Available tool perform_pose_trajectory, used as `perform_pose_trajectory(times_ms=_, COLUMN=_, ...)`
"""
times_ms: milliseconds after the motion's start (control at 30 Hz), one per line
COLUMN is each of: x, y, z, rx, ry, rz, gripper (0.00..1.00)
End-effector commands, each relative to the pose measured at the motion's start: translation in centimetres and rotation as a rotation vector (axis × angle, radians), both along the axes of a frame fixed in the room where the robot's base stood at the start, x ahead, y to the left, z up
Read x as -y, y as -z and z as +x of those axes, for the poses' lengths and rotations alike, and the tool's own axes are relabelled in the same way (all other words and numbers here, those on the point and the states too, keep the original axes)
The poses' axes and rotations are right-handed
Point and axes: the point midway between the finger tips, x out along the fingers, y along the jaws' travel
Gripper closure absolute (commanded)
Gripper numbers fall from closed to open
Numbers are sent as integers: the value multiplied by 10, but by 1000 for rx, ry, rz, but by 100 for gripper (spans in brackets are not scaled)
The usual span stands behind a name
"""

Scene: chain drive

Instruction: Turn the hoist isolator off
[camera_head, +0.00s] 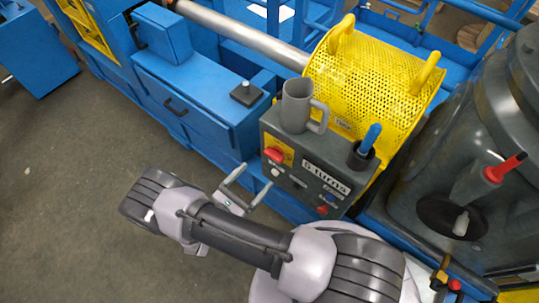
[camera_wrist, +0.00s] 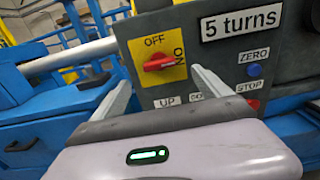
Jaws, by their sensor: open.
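The hoist isolator is a red rotary knob (camera_head: 273,155) on a yellow plate, at the left of the grey control box (camera_head: 312,157). In the wrist view the knob (camera_wrist: 160,62) lies about level, with OFF above it and ON, turned sideways, at its right. My gripper (camera_head: 257,175) is open and empty in front of the box. In the wrist view its fingers (camera_wrist: 160,72) stand apart, one on each side of the knob's plate, and the knob shows between them. I cannot tell how far the tips are from the panel.
The box has a "5 turns" label (camera_wrist: 241,23), a blue ZERO button (camera_wrist: 255,70) and a red STOP button (camera_wrist: 253,104). A grey mug (camera_head: 295,106) and a cup with a blue-handled tool (camera_head: 364,149) stand on top. A yellow perforated guard (camera_head: 365,80) is behind.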

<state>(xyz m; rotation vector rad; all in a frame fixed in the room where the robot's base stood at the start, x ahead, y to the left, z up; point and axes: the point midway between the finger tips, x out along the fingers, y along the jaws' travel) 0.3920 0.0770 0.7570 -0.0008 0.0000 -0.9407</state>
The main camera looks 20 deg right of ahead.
Motion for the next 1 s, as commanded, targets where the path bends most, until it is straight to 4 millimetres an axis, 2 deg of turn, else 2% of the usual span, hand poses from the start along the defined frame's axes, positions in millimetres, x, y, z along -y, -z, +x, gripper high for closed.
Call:
perform_pose_trajectory(times_ms=100, x=31, y=2, z=20, rx=-2, ry=7, rz=-1, gripper=13)
perform_pose_trajectory(times_ms=300, x=63, y=1, z=44, rx=1, ry=5, rz=1, gripper=13)
perform_pose_trajectory(times_ms=500, x=75, y=0, z=53, rx=-1, ry=2, rz=1, gripper=13)
perform_pose_trajectory(times_ms=733, x=75, y=0, z=54, rx=0, ry=2, rz=1, gripper=13)
perform_pose_trajectory(times_ms=1000, x=75, y=0, z=54, rx=0, ry=2, rz=1, gripper=66)
